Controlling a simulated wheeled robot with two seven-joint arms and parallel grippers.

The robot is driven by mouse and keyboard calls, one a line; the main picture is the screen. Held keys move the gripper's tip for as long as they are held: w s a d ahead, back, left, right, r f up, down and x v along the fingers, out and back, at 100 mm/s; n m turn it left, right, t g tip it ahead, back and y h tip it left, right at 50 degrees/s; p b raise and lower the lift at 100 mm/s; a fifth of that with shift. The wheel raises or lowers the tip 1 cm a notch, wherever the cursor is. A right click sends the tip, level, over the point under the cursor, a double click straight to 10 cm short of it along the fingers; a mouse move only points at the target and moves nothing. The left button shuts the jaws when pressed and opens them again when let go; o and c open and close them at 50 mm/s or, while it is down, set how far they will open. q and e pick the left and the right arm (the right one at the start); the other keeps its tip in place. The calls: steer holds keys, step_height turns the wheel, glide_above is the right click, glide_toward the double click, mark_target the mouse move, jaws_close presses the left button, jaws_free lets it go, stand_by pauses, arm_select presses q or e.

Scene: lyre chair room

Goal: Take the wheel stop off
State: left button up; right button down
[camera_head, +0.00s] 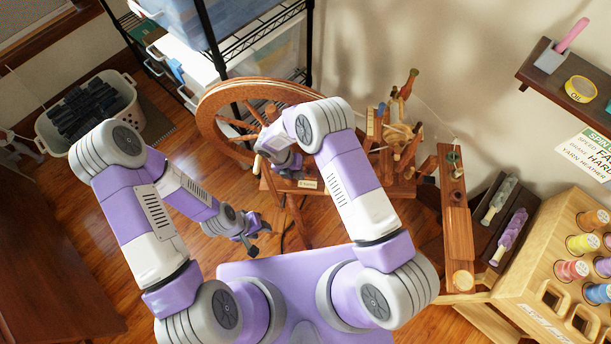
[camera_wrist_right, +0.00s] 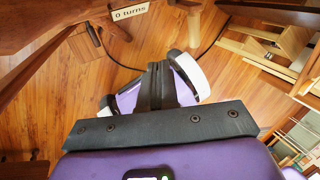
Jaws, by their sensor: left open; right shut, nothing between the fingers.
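The spinning wheel's round wooden wheel (camera_head: 208,108) stands upright behind my right wrist, which hides its right and lower parts. Its wooden bench (camera_head: 405,187) carries spindles and posts to the right. I cannot make out a wheel stop in either view. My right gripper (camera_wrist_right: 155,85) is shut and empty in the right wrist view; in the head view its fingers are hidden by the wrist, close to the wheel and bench. My left gripper (camera_head: 257,238) is open and empty, low over the floor left of the bench legs.
A "0 turns" label (camera_wrist_right: 130,11) shows on wood in the wrist view. A black rack with bins (camera_head: 208,68) stands behind the wheel. A basket (camera_head: 128,118) is at the left, a thread stand (camera_head: 535,262) at the right. A wall shelf (camera_head: 545,75) is upper right.

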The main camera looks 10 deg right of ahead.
arm_select(q)
steer(key=shift+f+b, duration=0.65)
steer(key=shift+f, duration=0.1)
arm_select(e)
steer(key=s+d+f, duration=0.2)
steer(key=d+f, duration=0.5)
steer(key=shift+f, duration=0.2)
arm_select(q)
steer(key=shift+d, duration=0.1)
arm_select(e)
steer(key=shift+r, duration=0.1)
